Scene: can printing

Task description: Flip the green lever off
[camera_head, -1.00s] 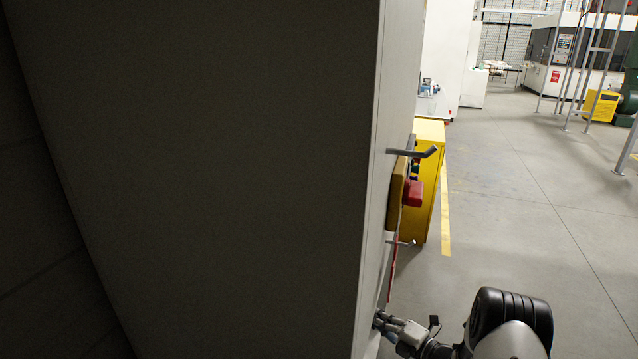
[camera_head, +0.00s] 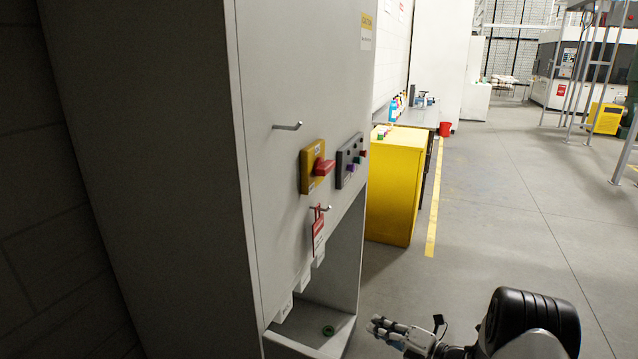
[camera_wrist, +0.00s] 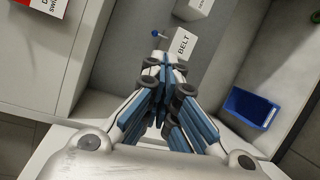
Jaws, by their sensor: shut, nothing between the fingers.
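No green lever shows clearly in either view. In the head view, several white boxes (camera_head: 284,307) are fixed along the left wall of the cabinet's recess, and a small dark green round thing (camera_head: 328,330) is at the recess floor; I cannot tell if it is a lever. The wrist view shows a white box marked BELT (camera_wrist: 181,44) with a small blue knob (camera_wrist: 156,33) beside it, just beyond my fingertips. My gripper (camera_head: 378,327) is shut and empty, in front of the recess at lower right; its fingers also show in the wrist view (camera_wrist: 163,62).
The tall grey cabinet (camera_head: 150,180) fills the left. Its front has a red switch on a yellow plate (camera_head: 309,178), a hanging red tag (camera_head: 318,238) and a hook (camera_head: 287,126). A yellow cabinet (camera_head: 393,185) stands beyond. A blue bin (camera_wrist: 250,106) is right.

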